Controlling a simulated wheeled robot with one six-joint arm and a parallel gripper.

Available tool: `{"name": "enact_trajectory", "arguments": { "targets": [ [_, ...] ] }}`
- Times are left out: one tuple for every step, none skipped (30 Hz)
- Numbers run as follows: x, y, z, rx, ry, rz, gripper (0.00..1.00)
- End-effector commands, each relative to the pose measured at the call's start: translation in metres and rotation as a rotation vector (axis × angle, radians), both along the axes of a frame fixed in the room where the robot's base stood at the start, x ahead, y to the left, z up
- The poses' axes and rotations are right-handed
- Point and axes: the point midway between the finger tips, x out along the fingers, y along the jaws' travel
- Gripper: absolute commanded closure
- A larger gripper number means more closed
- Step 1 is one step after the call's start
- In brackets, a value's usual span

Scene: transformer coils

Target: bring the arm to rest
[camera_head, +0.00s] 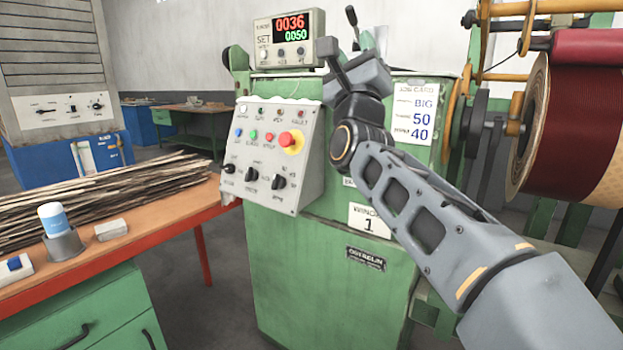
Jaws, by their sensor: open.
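My arm (430,215) reaches in from the lower right and bends upward in front of the green winding machine (285,265). My gripper (342,38) is at the top of the machine, just right of the counter box. It is open, and I see nothing between its fingers. The gripper is small and dark here, so whether it touches anything behind it cannot be told.
The counter (288,40) shows 0036 and 0050. A control panel (270,152) with a red stop button is left of the arm. A dark red wire coil (580,120) stands right. A bench (140,245) with strips and a cup (62,243) is left.

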Motion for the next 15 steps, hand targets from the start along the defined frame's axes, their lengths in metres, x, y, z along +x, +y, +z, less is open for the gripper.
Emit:
{"name": "enact_trajectory", "arguments": {
  "targets": [
    [0.004, 0.000, 0.006, -0.043, 0.038, -0.024, 0.54],
    [0.006, 0.000, 0.006, -0.076, 0.064, -0.043, 0.54],
    [0.009, 0.000, 0.004, -0.118, 0.098, -0.066, 0.54],
    [0.011, 0.000, 0.004, -0.156, 0.127, -0.086, 0.54],
    [0.014, 0.000, 0.001, -0.195, 0.157, -0.105, 0.54],
    [0.017, 0.000, -0.001, -0.252, 0.199, -0.131, 0.54],
    [0.019, 0.000, -0.003, -0.296, 0.230, -0.151, 0.54],
    [0.021, -0.001, -0.005, -0.346, 0.266, -0.170, 0.54],
    [0.023, -0.002, -0.009, -0.416, 0.313, -0.197, 0.54],
    [0.025, -0.003, -0.012, -0.474, 0.351, -0.217, 0.54],
    [0.026, -0.004, -0.016, -0.539, 0.394, -0.237, 0.54],
    [0.027, -0.006, -0.022, -0.638, 0.452, -0.263, 0.54],
    [0.027, -0.008, -0.028, -0.720, 0.501, -0.280, 0.54],
    [0.026, -0.010, -0.034, -0.810, 0.551, -0.297, 0.54],
    [0.023, -0.014, -0.044, -0.944, 0.621, -0.311, 0.54]
  ]
}}
